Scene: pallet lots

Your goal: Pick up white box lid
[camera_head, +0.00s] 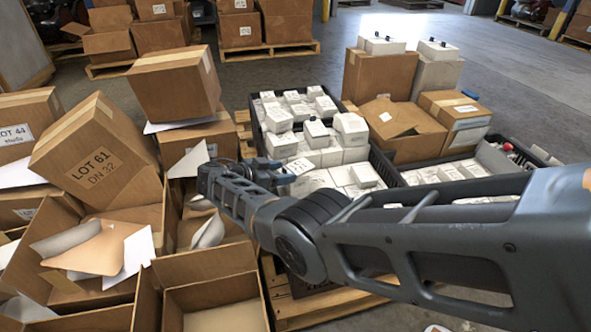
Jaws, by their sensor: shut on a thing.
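My gripper (284,174) is at the end of my arm, low over the left side of a dark crate (257,118) of small white boxes. It is shut on a small white piece (299,166), which looks like a white box lid. The fingers are small here and my wrist hides part of them, so the exact grip is not clear. Several white boxes (281,145) lie close behind and beside the gripper. Some of them have dark caps on top, such as the box (316,133) just behind.
A second crate (507,143) of white boxes stands at right, partly behind my arm. Brown cartons (400,130) sit behind the crates. Tilted cartons (95,150) and open boxes (212,283) with loose paper crowd the left. Clear floor (500,65) lies at the back right.

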